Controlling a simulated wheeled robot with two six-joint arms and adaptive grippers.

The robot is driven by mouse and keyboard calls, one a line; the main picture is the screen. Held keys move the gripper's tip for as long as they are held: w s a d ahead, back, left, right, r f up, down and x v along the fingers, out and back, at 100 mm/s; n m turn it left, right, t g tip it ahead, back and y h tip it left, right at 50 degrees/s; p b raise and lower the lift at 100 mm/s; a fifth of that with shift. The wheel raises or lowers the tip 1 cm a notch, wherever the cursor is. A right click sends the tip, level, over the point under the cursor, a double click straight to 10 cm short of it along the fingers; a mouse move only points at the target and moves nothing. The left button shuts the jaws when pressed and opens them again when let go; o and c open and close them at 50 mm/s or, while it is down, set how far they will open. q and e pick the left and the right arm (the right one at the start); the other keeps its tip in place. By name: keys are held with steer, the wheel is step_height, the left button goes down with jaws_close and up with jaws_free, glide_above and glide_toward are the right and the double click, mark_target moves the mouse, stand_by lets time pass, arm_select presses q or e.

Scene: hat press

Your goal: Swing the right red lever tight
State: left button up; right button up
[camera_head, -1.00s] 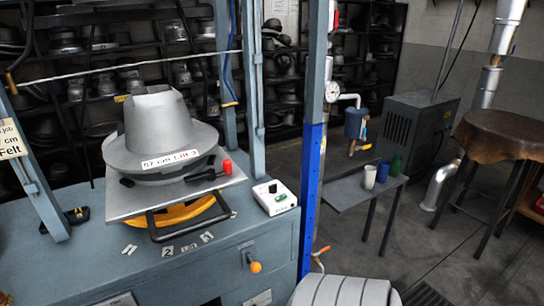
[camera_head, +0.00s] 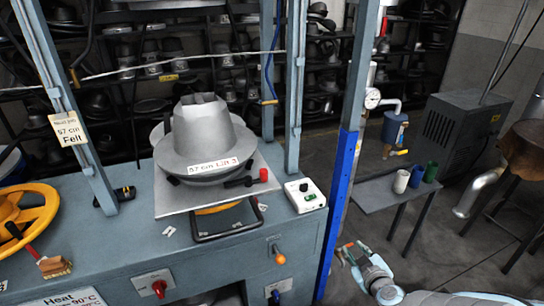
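The right red lever (camera_head: 264,174) is a short black arm with a red end, at the right side of the press plate (camera_head: 180,205). It points right. A grey metal hat form (camera_head: 205,140) with a wide brim and a size label sits on the plate. My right gripper (camera_head: 351,254) is low at the right, beyond the blue post, well apart from the lever. Its small fingers look spread with nothing between them. My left gripper is not in view. A black clamp part shows at the plate's left side, but no red end shows there.
The blue post (camera_head: 338,200) stands between my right gripper and the lever. A white control box (camera_head: 305,195) sits right of the plate. An orange knob (camera_head: 280,258) and a red switch (camera_head: 158,288) are on the bench front. A side table (camera_head: 390,193) holds cups.

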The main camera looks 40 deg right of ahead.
steer(key=w+a+r+t+y+p, duration=0.1)
steer(key=w+a+r+t, duration=0.15)
steer(key=r, duration=0.35)
steer(key=w+a+r+t+y+p, duration=0.1)
steer(key=w+a+r, duration=0.25)
steer(key=r, duration=0.35)
steer(key=t+y, duration=0.4)
glide_toward(266, 176)
steer(key=w, duration=0.3)
steer(key=w+d, duration=0.1)
steer(key=w, duration=0.7)
steer(key=shift+w+r+p, duration=0.1)
steer(key=shift+r+p, duration=0.1)
steer(key=shift+p, duration=0.2)
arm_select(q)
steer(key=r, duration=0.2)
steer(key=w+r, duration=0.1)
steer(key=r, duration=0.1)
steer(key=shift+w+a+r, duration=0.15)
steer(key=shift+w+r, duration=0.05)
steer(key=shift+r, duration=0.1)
arm_select(e)
steer(key=shift+f, duration=0.1)
jaws_close()
